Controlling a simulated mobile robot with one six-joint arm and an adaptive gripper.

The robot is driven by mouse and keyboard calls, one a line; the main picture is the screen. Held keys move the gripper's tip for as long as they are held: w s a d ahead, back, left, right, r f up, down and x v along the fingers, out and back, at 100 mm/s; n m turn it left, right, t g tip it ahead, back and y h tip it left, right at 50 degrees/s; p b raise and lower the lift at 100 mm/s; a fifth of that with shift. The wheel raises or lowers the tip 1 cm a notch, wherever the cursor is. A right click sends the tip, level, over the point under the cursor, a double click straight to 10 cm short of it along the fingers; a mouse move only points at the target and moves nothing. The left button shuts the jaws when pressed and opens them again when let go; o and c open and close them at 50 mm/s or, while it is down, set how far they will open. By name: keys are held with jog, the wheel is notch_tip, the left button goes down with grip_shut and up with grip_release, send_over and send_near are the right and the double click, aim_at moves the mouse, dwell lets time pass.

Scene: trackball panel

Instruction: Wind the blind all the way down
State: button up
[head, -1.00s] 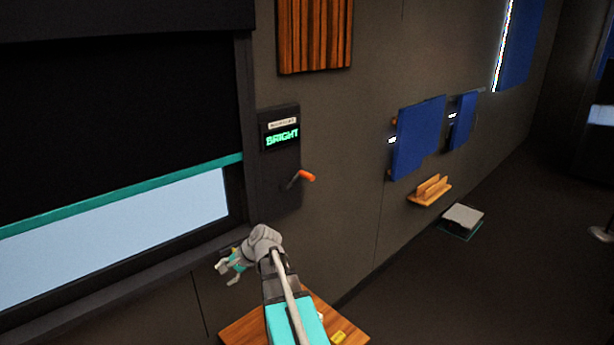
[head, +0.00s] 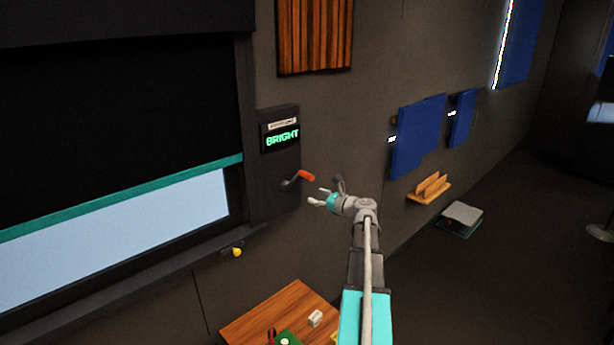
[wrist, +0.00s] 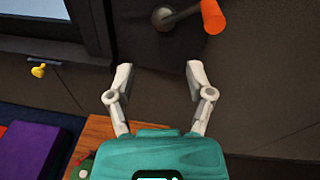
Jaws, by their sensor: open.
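The black blind (head: 120,110) hangs over the window at the left in the head view. Its teal bottom bar (head: 125,196) leaves a bright strip of window (head: 120,237) below it. A crank with an orange handle (head: 304,176) sticks out from the dark panel on the wall; the handle also shows at the top of the wrist view (wrist: 212,16). The panel's display (head: 282,138) reads BRIGHT. My gripper (head: 325,196) is open and empty, apart from the handle, just right of it and slightly lower in the head view. Its fingers point toward the panel in the wrist view (wrist: 157,75).
A wooden table (head: 280,315) with small items stands below the panel. A yellow knob (head: 236,252) sits under the window sill. A small wooden shelf (head: 428,190) and blue panels (head: 418,137) are on the wall to the right. Space around the handle looks clear.

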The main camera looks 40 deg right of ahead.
aim_at(307, 176)
jog(key=s+d+r+m+t+h, duration=0.1)
jog(key=s+d+r+m, duration=0.1)
jog(key=d, duration=0.3)
jog(key=shift+s+d+m+h, duration=0.2)
jog(key=shift+s+m+h, duration=0.1)
jog(key=shift+m+h, duration=0.1)
jog(key=shift+w, duration=0.1)
jog(key=w, duration=1.3)
jog(key=shift+w+f, duration=0.1)
jog(key=shift+w, duration=0.2)
grip_shut()
